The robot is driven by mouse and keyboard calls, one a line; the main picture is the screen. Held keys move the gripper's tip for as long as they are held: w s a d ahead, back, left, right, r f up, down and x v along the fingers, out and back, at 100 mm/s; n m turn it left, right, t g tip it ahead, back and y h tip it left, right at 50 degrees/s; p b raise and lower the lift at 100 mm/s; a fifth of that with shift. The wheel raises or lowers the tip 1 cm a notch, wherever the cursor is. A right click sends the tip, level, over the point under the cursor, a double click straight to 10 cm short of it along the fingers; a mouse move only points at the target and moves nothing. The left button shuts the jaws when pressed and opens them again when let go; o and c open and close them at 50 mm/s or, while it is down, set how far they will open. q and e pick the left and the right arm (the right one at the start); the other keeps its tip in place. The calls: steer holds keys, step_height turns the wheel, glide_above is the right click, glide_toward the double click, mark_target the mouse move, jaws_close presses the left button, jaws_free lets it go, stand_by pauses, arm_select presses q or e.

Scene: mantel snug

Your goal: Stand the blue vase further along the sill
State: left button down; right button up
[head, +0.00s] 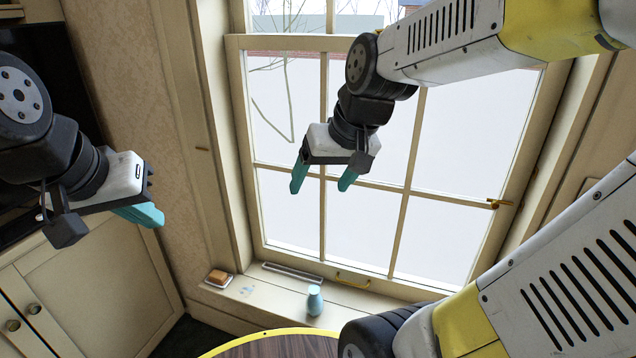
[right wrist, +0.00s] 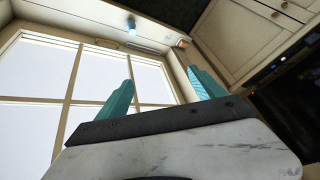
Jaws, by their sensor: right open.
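The light blue vase (head: 315,300) stands upright on the cream window sill (head: 270,301), near its middle. It also shows small at the top of the right wrist view (right wrist: 131,27). My right gripper (head: 323,187) is open and empty, raised in front of the window panes, well above the vase. Its teal fingers are spread apart in the right wrist view (right wrist: 160,95). My left gripper (head: 143,216) is at the far left, in front of the wall and cabinet, away from the vase. Its teal fingers overlap in the picture, so its opening is unclear.
An orange-brown block on a white dish (head: 218,279) sits at the sill's left end. A slotted vent (head: 293,273) and a yellow handle (head: 353,282) are behind the vase. A round yellow-rimmed wooden table (head: 285,346) is in front. Cabinet doors (head: 85,285) stand at left.

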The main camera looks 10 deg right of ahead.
steer(key=s+r+t, duration=0.1)
steer(key=s, duration=0.5)
steer(key=shift+s+r, duration=0.2)
steer(key=shift+r, duration=0.2)
